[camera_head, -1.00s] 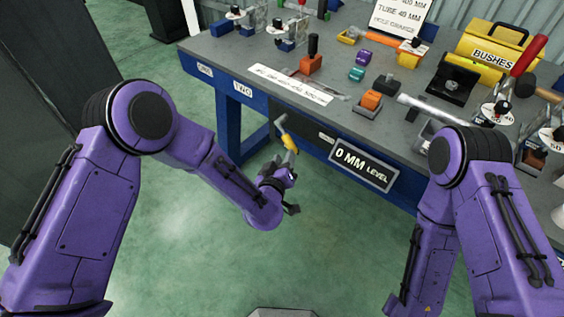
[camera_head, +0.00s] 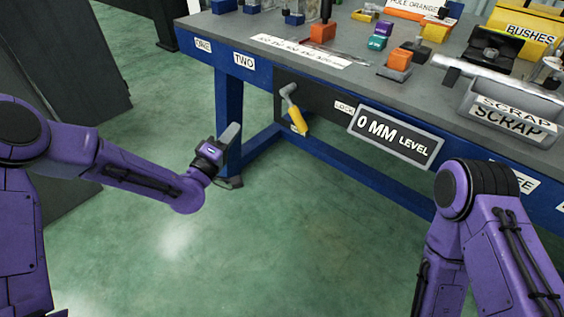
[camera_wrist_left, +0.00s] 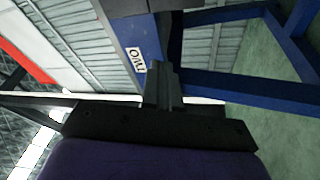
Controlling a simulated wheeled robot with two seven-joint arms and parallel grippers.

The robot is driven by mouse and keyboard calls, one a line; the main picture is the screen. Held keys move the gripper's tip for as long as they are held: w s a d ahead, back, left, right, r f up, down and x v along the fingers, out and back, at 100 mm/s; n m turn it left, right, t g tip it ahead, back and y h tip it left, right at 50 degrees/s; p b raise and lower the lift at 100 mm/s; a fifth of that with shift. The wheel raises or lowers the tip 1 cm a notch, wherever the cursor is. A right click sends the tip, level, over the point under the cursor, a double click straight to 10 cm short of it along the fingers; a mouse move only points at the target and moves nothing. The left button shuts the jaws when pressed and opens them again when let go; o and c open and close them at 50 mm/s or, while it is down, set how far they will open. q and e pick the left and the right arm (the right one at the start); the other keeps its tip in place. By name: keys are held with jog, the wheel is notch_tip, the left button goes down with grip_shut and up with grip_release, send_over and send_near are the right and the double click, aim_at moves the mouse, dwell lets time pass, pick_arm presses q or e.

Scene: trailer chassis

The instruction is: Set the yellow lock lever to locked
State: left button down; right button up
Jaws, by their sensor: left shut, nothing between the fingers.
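The yellow lock lever (camera_head: 296,113) hangs on a dark panel on the bench's front, below the worktop. Its grey arm runs from a pivot at the upper left, and its yellow handle points down and slightly right. A small label partly shows behind the handle, and a "LOCK" label (camera_head: 344,107) is on the panel to its right. My left gripper (camera_head: 231,136) is to the left of the lever, apart from it, shut and empty. In the left wrist view its shut fingers (camera_wrist_left: 163,85) point toward the blue bench frame. My right gripper is out of view.
The grey-topped blue bench (camera_head: 235,92) fills the upper right, with a "0 MM LEVEL" sign (camera_head: 395,136) on its front right of the lever. Blocks and fixtures stand on top. A blue leg is close behind my left gripper. The green floor in front is clear.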

pick_arm(q)
jog(key=s+d+f+n+g+h, duration=0.2)
jog(key=s+f+n+g+h, duration=0.1)
jog(key=s+n+g+h, duration=0.4)
jog(key=w+d+r+m+t+b, duration=0.1)
jog(key=w+d+r+b, duration=0.2)
jog(key=w+d, duration=0.4)
jog(key=d+r, duration=0.1)
jog(key=d, duration=0.3)
jog(key=shift+w+r+h, duration=0.25)
jog(key=shift+r+h, duration=0.1)
jog(key=shift+h, duration=0.05)
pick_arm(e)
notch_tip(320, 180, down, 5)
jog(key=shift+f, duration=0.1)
pick_arm(q)
jog(key=shift+d, duration=0.1)
